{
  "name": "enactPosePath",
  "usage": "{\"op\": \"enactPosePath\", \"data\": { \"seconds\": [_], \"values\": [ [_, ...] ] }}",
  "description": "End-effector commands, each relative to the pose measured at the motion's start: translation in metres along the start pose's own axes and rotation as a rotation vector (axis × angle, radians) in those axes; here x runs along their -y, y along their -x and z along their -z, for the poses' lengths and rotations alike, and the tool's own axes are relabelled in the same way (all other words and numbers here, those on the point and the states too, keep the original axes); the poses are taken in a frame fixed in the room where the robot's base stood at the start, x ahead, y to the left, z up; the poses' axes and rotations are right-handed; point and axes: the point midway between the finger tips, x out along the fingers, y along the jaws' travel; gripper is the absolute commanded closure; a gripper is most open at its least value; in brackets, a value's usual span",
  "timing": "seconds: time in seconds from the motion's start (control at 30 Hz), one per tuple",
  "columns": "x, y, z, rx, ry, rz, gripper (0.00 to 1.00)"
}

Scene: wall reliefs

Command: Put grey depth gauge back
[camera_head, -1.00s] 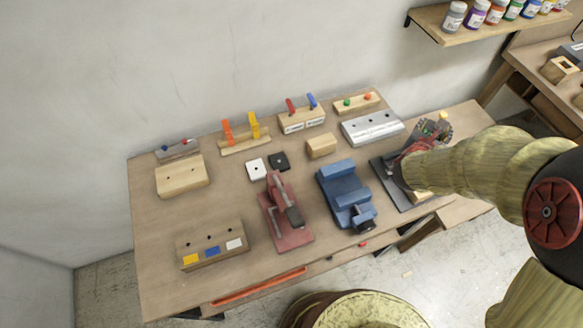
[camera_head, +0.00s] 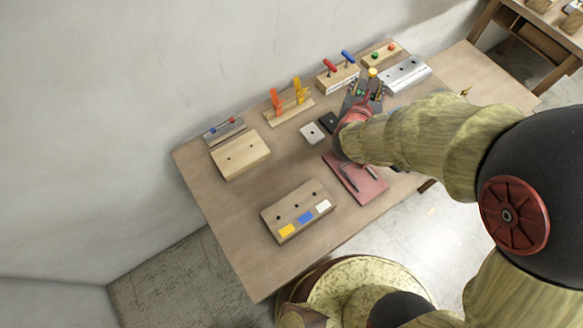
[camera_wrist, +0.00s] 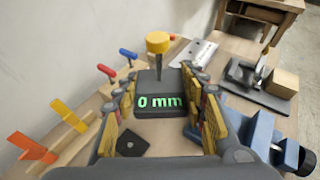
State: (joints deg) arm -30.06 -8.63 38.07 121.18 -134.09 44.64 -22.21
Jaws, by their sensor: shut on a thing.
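The grey depth gauge (camera_wrist: 160,88) is between my gripper's fingers in the wrist view. It has a dark grey body with a green "0 mm" display and a rod with a yellow knob on top. My gripper (camera_wrist: 163,112) is shut on it, its yellow pads on both sides. In the head view, my gripper (camera_head: 364,92) is over the back part of the bench, and the gauge's yellow knob (camera_head: 373,72) shows just beyond it. The gauge appears raised above the bench; its underside is hidden.
A silver block with holes (camera_head: 405,75) stands behind and right. Nearby are a rack with red and blue handles (camera_head: 338,78), a black tile (camera_wrist: 132,143), a white tile (camera_head: 312,133) and a blue vise (camera_wrist: 257,138). A labelled wooden block (camera_head: 298,210) stands at front left.

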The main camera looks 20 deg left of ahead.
Motion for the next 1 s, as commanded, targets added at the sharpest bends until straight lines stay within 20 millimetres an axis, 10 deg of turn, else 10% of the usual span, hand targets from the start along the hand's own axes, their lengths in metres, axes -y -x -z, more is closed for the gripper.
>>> {"op": "enactPosePath", "data": {
  "seconds": [0.3, 0.57, 0.77, 1.0],
  "values": [
    [-0.084, 0.062, 0.03, 0.002, 0.036, -0.107, 0.93],
    [-0.117, 0.118, 0.06, -0.001, 0.041, -0.133, 0.93],
    [-0.111, 0.16, 0.088, -0.004, 0.025, -0.092, 0.93],
    [-0.05, 0.196, 0.114, -0.003, -0.036, 0.086, 0.93]
  ]
}}
